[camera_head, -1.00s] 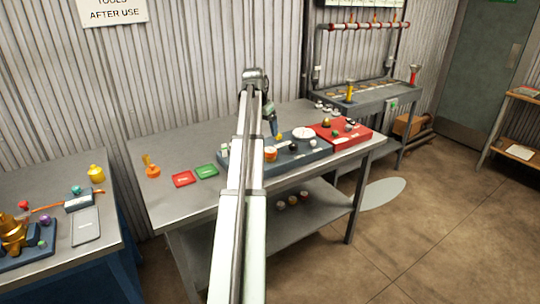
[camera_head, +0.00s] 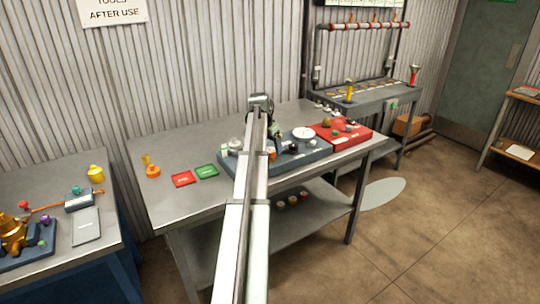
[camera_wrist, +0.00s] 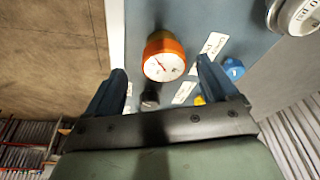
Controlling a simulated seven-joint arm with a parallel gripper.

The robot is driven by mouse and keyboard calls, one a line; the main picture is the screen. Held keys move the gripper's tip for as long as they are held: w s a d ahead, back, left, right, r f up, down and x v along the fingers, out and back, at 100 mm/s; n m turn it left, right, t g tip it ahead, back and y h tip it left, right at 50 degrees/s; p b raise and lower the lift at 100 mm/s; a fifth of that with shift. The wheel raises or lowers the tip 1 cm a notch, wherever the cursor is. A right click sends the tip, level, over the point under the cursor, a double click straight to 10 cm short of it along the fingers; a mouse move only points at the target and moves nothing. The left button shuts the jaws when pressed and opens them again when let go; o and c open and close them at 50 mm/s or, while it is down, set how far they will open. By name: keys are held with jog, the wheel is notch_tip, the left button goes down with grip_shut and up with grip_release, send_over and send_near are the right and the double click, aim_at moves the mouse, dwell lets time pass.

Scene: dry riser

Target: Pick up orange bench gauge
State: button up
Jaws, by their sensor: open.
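The orange bench gauge (camera_wrist: 163,58) has a round white dial and lies in the upper middle of the wrist view, on a blue-grey tray (camera_wrist: 226,14). In the head view only a bit of the orange gauge (camera_head: 271,153) shows beside my arm. My gripper (camera_wrist: 160,70) is open, with its two dark blue fingers to the left and right of the gauge in the wrist view. Nothing is between the fingers' inner faces that I can see as held. The gap in height between fingertips and gauge is hard to judge.
A white-faced gauge (camera_wrist: 294,14), a blue knob (camera_wrist: 233,68) and a dark fitting (camera_wrist: 150,95) are near the orange gauge. A red tray (camera_head: 342,138) adjoins on the right. Red (camera_head: 182,179) and green (camera_head: 206,171) cards lie left, with bare bench around them.

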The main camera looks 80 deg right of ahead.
aim_at(270, 150)
jog(key=x, duration=0.4)
jog(key=shift+w+d, duration=0.15)
jog(key=shift+d, duration=0.15)
jog(key=shift+c, duration=0.2)
jog(key=c, duration=1.2)
